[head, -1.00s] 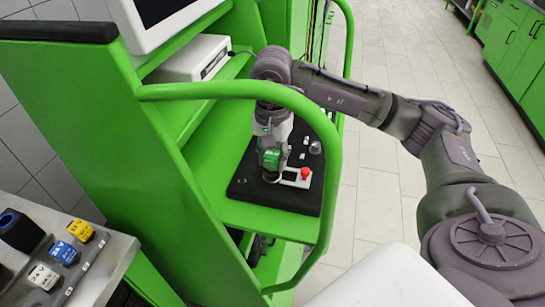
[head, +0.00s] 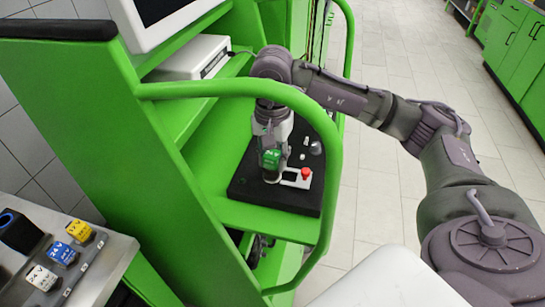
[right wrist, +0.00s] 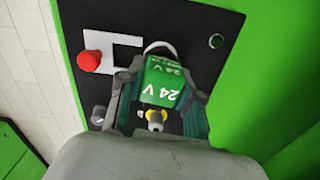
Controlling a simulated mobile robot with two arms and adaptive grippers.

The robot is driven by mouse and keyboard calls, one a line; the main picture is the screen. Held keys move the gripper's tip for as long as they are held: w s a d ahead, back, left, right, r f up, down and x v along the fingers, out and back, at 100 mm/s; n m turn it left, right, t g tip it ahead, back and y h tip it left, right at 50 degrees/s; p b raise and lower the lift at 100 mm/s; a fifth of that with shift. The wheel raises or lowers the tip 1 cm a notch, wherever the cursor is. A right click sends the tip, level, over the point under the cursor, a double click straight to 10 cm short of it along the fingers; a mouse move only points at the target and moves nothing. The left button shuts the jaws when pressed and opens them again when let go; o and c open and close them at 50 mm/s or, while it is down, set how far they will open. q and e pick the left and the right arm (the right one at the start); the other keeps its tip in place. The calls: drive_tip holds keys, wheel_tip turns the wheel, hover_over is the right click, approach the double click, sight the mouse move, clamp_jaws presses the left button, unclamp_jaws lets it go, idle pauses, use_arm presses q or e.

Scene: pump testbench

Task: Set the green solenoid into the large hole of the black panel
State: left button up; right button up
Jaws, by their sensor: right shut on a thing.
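The green solenoid (head: 271,158), marked 24 V, is between the fingers of my right gripper (head: 270,150), which is shut on it over the black panel (head: 246,190). In the right wrist view the solenoid (right wrist: 166,82) sits between the two fingertips, with the panel (right wrist: 205,24) behind it. I cannot tell whether the solenoid touches the panel. My left gripper is not in view.
A red button (head: 306,172) on a white plate stands beside the solenoid. A green tube rail (head: 333,200) curves around the panel's shelf. Blue, yellow and white solenoids (head: 62,253) stand on a grey bench at lower left.

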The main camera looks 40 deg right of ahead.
drive_tip(key=shift+f+b, duration=1)
drive_tip(key=shift+f, duration=0.1)
drive_tip(key=o, duration=1)
drive_tip(key=shift+o, duration=0.5)
drive_tip(key=o, duration=0.4)
drive_tip(key=shift+c, duration=0.2)
drive_tip(key=shift+r, duration=0.1)
drive_tip(key=shift+r+p, duration=2.4)
drive_tip(key=shift+r, duration=1.6)
